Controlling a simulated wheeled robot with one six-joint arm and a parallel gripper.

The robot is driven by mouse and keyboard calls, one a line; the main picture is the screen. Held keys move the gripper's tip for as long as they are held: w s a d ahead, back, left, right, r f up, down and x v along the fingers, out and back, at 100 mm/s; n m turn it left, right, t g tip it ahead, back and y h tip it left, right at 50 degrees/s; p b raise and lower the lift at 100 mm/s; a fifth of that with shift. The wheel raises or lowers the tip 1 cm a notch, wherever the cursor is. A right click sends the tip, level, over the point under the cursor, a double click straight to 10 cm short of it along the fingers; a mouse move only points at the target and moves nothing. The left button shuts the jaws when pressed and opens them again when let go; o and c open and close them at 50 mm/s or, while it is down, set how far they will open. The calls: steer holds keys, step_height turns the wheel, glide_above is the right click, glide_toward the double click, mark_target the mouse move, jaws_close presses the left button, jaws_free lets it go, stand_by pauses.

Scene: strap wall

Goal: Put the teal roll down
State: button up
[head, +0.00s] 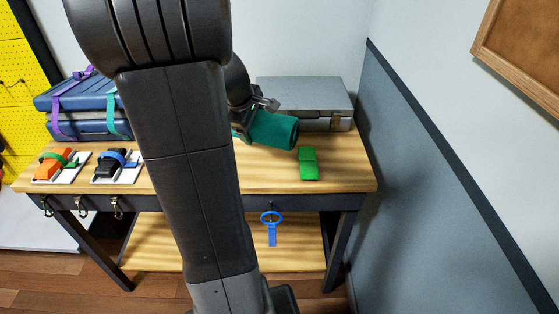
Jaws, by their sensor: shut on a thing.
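The teal roll (273,130) is a thick cylinder lying roughly sideways above the right part of the wooden table (225,176). My gripper (259,108) is at the left part of the roll and shut on it. My arm covers the middle of the table and hides part of the gripper and the roll's left end. I cannot tell whether the roll touches the tabletop.
A grey case (310,98) stands behind the roll. A green block (309,164) lies to its right front. Blue cases (80,105) with straps and two white trays are at left. A blue ring strap (271,219) hangs at the front edge.

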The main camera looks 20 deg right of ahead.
step_height(320, 180, down, 4)
steer(key=shift+w+r, duration=0.1)
steer(key=shift+r, duration=0.1)
steer(key=shift+f+b, duration=0.7)
steer(key=shift+f, duration=1.6)
steer(key=shift+f, duration=0.1)
steer(key=o, duration=1)
steer(key=shift+r, duration=0.25)
steer(key=p+v, duration=0.1)
steer(key=v, duration=1.1)
steer(key=shift+p, duration=0.3)
